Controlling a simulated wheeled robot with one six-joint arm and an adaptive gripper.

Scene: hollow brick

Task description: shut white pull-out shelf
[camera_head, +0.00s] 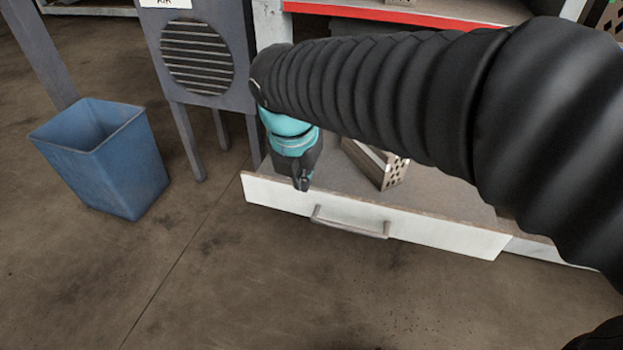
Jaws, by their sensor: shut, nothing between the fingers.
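The white pull-out shelf (430,228) stands out from the shelving unit, its white front panel facing the floor area. A grey bar handle (350,222) sits on the front panel. A hollow brick (392,174) lies on the shelf's surface, partly hidden by my arm. My gripper (302,186) is shut and empty. It points down at the shelf's front edge, left of the handle. I cannot tell whether it touches the panel. My black-sleeved arm hides much of the shelf's right and back parts.
A blue bin (105,160) stands on the floor at left. A grey cabinet on legs (197,50) with a round vent stands left of the shelving. A red-edged shelf (380,14) lies above. The floor (230,290) in front is clear.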

